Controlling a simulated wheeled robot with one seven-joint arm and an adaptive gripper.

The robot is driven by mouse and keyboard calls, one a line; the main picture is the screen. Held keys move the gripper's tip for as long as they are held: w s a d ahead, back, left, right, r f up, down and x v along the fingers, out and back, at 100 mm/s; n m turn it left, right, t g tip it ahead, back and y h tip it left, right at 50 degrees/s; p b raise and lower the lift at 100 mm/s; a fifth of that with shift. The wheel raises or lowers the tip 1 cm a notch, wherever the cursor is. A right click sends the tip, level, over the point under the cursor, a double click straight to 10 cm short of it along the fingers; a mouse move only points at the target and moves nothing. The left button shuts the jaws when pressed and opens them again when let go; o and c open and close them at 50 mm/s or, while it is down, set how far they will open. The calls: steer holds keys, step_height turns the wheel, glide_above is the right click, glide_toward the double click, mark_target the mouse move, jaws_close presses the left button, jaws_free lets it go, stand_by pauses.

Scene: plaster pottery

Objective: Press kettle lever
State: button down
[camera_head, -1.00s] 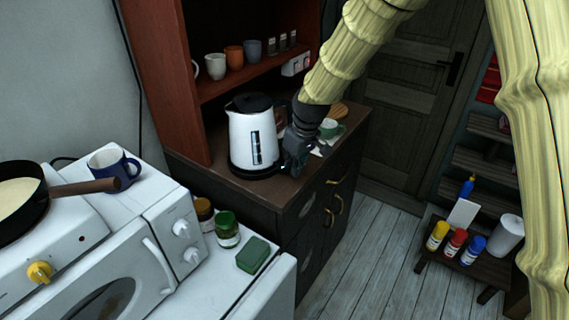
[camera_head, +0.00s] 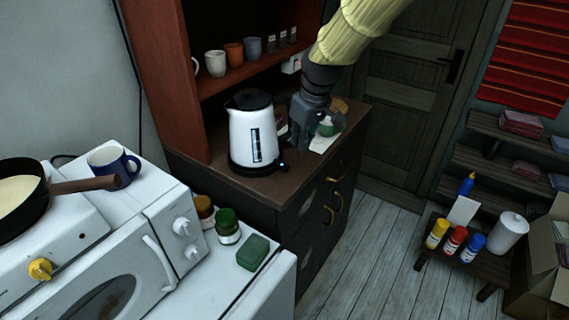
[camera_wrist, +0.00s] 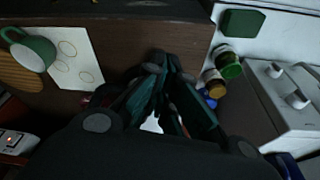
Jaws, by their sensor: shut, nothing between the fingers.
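The white kettle (camera_head: 243,137) with a black lid and a dark level window stands upright on its black base on the dark wooden cabinet. A small bluish light (camera_head: 281,164) shows at the right of its base, where the lever seems to be; the lever's exact position is too small to tell. My gripper (camera_head: 300,144) is just right of the kettle, above the cabinet top and apart from the light. In the wrist view my gripper (camera_wrist: 172,80) has its dark fingers together and empty. A white patch behind the fingers may be the kettle.
A green cup (camera_wrist: 38,52) and a white card (camera_wrist: 76,58) lie right of my gripper in the head view. Mugs (camera_head: 234,54) stand on the shelf above.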

steer(key=shift+v, duration=1.2)
